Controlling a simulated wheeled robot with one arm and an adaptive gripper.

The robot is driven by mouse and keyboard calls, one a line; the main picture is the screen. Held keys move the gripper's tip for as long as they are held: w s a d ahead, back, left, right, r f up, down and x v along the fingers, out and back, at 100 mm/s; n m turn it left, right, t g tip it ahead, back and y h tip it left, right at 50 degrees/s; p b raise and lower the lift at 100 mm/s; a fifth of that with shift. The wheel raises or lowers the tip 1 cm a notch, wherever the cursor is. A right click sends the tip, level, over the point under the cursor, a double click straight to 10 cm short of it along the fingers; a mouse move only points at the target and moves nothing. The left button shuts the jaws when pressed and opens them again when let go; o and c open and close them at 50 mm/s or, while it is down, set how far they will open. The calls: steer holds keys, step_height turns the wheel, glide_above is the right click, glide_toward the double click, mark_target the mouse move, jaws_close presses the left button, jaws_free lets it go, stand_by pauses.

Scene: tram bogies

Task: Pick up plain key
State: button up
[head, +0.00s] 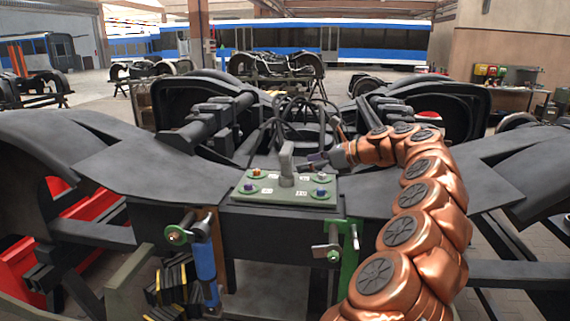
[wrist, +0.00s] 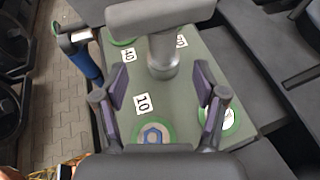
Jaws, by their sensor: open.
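A grey T-shaped key (head: 286,165) stands upright on the green plate (head: 296,204), near its middle. In the wrist view its crossbar (wrist: 160,14) is at the top, with its round shaft below. A second key, with a blue shaft (head: 204,262), hangs at the plate's left. A third grey handle (head: 325,251) sits in a green bracket at the right. Which of the grey ones is the plain key I cannot tell. My gripper (wrist: 160,84) is open and empty above the plate, its fingers on either side of a gap nearer than the grey key's shaft.
Bolts with green rings (wrist: 153,137) and number labels (wrist: 142,104) sit around the plate's corners. Dark bogie frame beams (head: 90,165) spread on both sides. Cables (head: 300,112) rise behind the plate. Brick-paved floor (wrist: 68,100) shows at left.

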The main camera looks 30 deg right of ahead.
mark_target(288, 167)
steer(key=shift+x, duration=1.05)
steer(key=shift+w+a+f+p, duration=0.1)
steer(key=shift+w+f+p, duration=0.1)
steer(key=shift+w+p, duration=0.25)
steer(key=p+x, duration=0.1)
steer(key=x, duration=0.3)
steer(key=shift+w+a+f, duration=0.1)
steer(key=shift+w+a, duration=0.05)
steer(key=shift+w, duration=0.05)
jaws_close()
